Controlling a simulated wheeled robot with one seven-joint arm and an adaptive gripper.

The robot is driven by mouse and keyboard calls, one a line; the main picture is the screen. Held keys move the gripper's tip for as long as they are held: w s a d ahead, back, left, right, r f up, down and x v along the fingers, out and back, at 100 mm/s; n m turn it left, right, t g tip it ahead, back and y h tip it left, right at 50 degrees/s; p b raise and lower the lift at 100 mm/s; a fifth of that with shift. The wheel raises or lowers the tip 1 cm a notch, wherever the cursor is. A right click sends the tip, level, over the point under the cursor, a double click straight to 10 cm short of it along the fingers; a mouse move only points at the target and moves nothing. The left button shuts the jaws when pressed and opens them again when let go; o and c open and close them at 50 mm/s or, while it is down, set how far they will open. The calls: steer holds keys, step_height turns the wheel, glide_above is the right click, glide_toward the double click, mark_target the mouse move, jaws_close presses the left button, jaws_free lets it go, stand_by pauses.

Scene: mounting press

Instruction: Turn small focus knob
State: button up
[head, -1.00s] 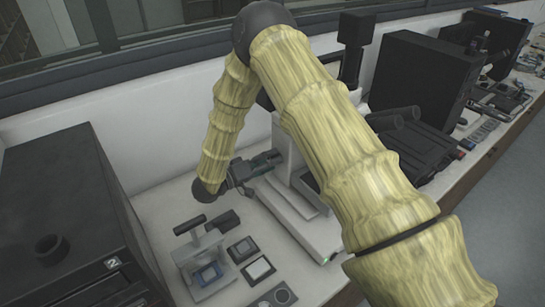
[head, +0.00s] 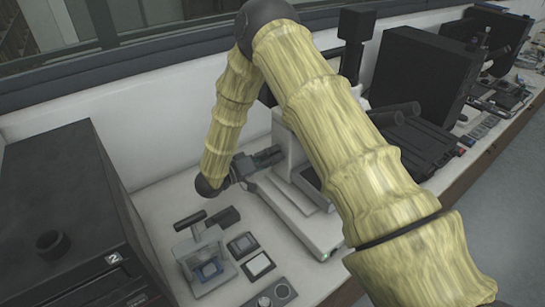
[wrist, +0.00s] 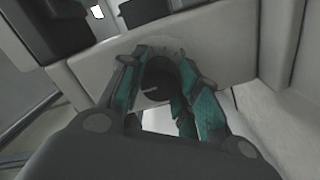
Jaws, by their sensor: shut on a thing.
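The small focus knob (wrist: 158,76) is a dark round knob with a light index line, on the pale side of the microscope (wrist: 225,60) in the wrist view. My gripper (wrist: 160,88) has its teal-padded fingers on either side of the knob and is shut on it. In the head view my gripper (head: 262,160) reaches from the left to the side of the white microscope (head: 300,215). The knob itself is hidden there behind the fingers.
A small press fixture (head: 205,270) with black handles stands in front, beside small square pads (head: 258,265) and a round-dial block (head: 272,298). A big dark box (head: 60,210) stands at left. Dark equipment (head: 420,75) fills the bench to the right.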

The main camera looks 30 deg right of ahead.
steer(key=shift+f, duration=0.15)
steer(key=m+b, duration=0.3)
steer(key=m, duration=0.1)
steer(key=shift+f+b, duration=0.15)
steer(key=shift+b, duration=0.15)
steer(key=m+b, duration=0.4)
steer(key=m, duration=0.1)
steer(key=shift+f+y+b, duration=0.1)
steer(key=shift+y+b, duration=0.2)
steer(key=shift+b, duration=0.05)
steer(key=m+b, duration=0.5)
steer(key=shift+s, duration=0.1)
steer(key=shift+m+t+b, duration=0.3)
steer(key=shift+m+b, duration=0.9)
steer(key=shift+m, duration=0.1)
steer(key=shift+a+r, duration=0.1)
steer(key=shift+r, duration=0.1)
steer(key=o, duration=1.1)
steer(key=shift+c, duration=0.2)
steer(key=shift+r+m, duration=0.1)
steer(key=shift+m, duration=0.2)
